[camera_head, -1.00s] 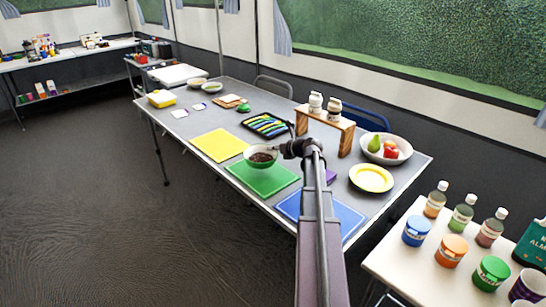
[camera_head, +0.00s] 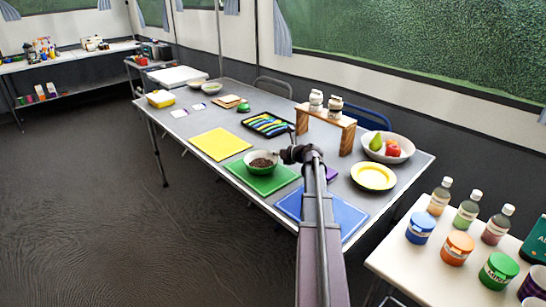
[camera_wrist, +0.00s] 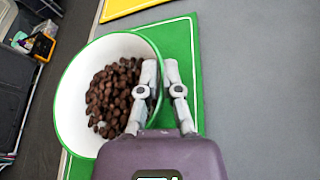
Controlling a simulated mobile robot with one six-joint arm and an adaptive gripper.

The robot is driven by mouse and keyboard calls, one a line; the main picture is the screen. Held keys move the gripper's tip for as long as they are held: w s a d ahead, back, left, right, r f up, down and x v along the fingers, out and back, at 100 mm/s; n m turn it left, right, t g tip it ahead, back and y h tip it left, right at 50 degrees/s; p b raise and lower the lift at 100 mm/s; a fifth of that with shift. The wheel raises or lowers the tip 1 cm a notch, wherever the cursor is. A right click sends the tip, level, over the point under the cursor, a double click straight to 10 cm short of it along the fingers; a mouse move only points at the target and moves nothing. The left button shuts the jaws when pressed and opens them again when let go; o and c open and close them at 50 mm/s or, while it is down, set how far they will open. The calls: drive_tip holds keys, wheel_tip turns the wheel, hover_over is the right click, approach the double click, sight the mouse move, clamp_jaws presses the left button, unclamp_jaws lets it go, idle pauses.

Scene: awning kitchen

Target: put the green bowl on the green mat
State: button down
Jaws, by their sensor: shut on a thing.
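The green bowl (camera_head: 261,162), white inside with a green rim, holds brown pellets. It is over the green mat (camera_head: 263,186) on the long table, and it also shows in the wrist view (camera_wrist: 75,85) in front of the green mat (camera_wrist: 181,45). My gripper (camera_head: 284,155) is shut on the bowl's right rim; in the wrist view its two fingers (camera_wrist: 162,75) pinch the rim, one inside and one outside. Whether the bowl's base touches the mat cannot be told. The bowl hides part of the mat.
A yellow mat (camera_head: 220,144) lies to the left and a blue mat (camera_head: 345,218) to the right. A yellow plate (camera_head: 373,176), a fruit bowl (camera_head: 388,146), a wooden stand (camera_head: 326,118) and a black tray (camera_head: 268,124) stand nearby. A white side table (camera_head: 410,263) holds jars and bottles.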

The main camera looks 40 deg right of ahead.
drive_tip(key=shift+f, duration=0.1)
drive_tip(key=c, duration=0.8)
unclamp_jaws()
drive_tip(key=shift+r, duration=0.25)
drive_tip(key=p+v, duration=0.4)
drive_tip(key=v, duration=0.8)
